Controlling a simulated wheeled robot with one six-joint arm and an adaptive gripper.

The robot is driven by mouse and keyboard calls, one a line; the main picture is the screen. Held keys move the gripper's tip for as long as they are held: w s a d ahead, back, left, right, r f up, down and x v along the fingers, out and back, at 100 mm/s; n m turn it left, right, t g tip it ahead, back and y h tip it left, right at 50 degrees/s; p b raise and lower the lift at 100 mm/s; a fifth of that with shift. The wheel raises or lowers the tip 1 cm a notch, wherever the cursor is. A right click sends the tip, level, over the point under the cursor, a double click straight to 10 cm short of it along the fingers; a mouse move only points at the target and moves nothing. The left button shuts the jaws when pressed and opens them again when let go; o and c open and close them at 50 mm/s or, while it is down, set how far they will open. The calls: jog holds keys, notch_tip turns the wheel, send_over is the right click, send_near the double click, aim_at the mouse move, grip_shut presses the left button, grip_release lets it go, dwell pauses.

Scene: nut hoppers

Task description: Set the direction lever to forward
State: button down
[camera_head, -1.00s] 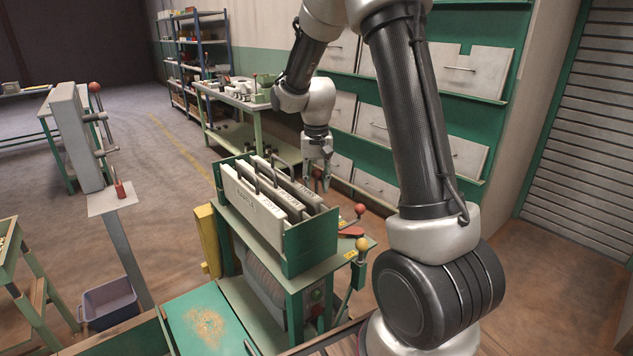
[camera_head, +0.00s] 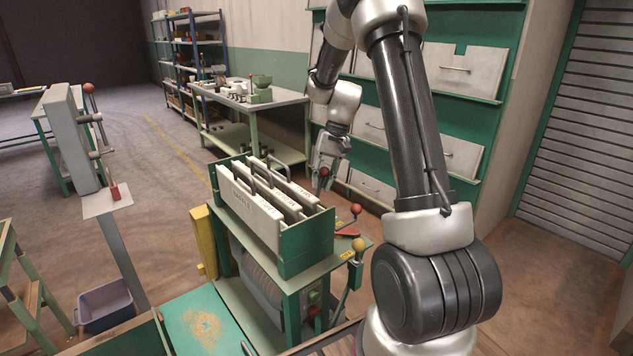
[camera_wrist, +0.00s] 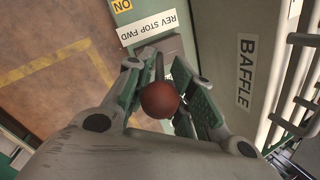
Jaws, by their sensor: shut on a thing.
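The direction lever's red ball knob (camera_wrist: 158,99) sits between my gripper's fingers (camera_wrist: 165,92) in the wrist view, with a short dark stem above it in the picture. A white label reading REV STOP FWD (camera_wrist: 147,28) lies just beyond the stem. The stem points toward the label, but I cannot tell which word it is set at. In the head view my gripper (camera_head: 325,170) is shut on the red knob (camera_head: 323,172) behind the hopper box. The fingers hide most of the lever there.
The green box with white plates (camera_head: 308,245) stands close to my gripper; its BAFFLE plate (camera_wrist: 246,72) shows in the wrist view. Another red-knobbed lever (camera_head: 356,209) and a yellow-knobbed lever (camera_head: 359,245) stand nearer.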

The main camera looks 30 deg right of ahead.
jog(key=shift+w+d+f+y, duration=0.1)
jog(key=shift+w+d+y, duration=0.1)
jog(key=shift+d+y, duration=0.45)
jog(key=shift+w+d+f, duration=0.1)
jog(key=shift+d+f, duration=0.1)
jog(key=shift+d, duration=0.4)
jog(key=c, duration=1.5)
grip_release()
jog(key=v, duration=1.1)
jog(key=shift+r, duration=0.4)
jog(key=shift+w+d, duration=0.1)
jog(key=shift+w, duration=0.05)
